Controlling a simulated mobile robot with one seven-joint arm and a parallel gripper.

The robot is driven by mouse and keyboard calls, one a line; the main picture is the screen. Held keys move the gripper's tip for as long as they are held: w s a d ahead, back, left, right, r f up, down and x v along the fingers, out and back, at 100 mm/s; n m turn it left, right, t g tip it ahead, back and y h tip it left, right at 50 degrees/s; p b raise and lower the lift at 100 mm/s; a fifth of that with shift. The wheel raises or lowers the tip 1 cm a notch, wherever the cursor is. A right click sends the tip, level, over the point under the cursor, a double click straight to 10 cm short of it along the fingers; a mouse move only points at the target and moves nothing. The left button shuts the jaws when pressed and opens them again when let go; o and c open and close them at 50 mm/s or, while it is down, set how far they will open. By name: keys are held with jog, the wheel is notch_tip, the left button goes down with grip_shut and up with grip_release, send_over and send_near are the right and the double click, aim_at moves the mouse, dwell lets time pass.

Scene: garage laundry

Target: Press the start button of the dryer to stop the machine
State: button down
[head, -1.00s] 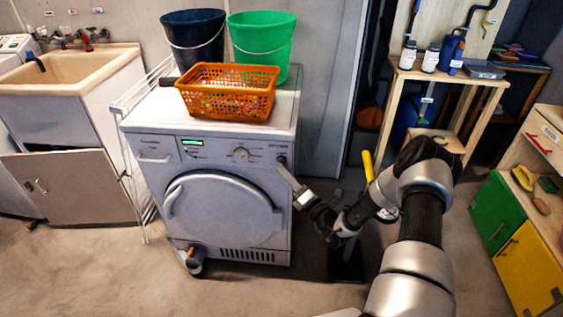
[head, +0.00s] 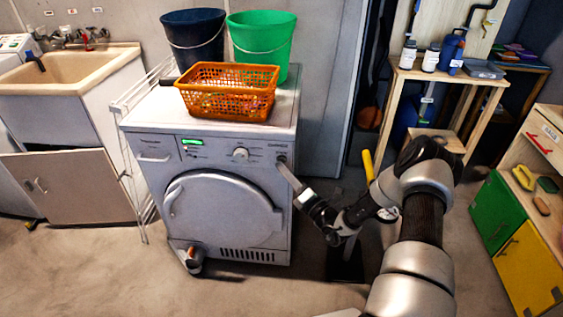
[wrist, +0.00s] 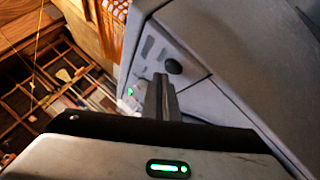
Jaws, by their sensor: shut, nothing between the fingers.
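The white dryer (head: 225,215) stands in the head view with a green lit display (head: 192,142) and a round dial (head: 240,153) on its panel. A small dark button (head: 282,158) is at the panel's right end. My gripper (head: 284,166) is shut and empty, its tips at or just below that button. In the wrist view my shut fingers (wrist: 160,82) point at the grey panel, close to a round dark knob or button (wrist: 173,66). I cannot tell whether the tips touch the panel.
An orange basket (head: 226,90), a dark blue bucket (head: 193,38) and a green bucket (head: 262,42) stand on the dryer. A sink (head: 65,75) is left. A wooden shelf (head: 440,80) is right. The floor in front is largely clear.

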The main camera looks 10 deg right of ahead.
jog(key=shift+w+d, duration=0.15)
jog(key=shift+w, duration=0.45)
dwell(0.6)
jog(key=shift+s, duration=0.1)
jog(key=shift+s+a, duration=0.25)
jog(key=shift+s, duration=0.45)
jog(key=shift+s+p, duration=0.1)
jog(key=shift+p, duration=0.2)
jog(key=s, duration=0.1)
jog(key=s+a+p, duration=0.1)
jog(key=s, duration=0.1)
jog(key=s+p, duration=0.1)
jog(key=shift+s+a, duration=0.25)
jog(key=shift+s, duration=0.05)
dwell(0.5)
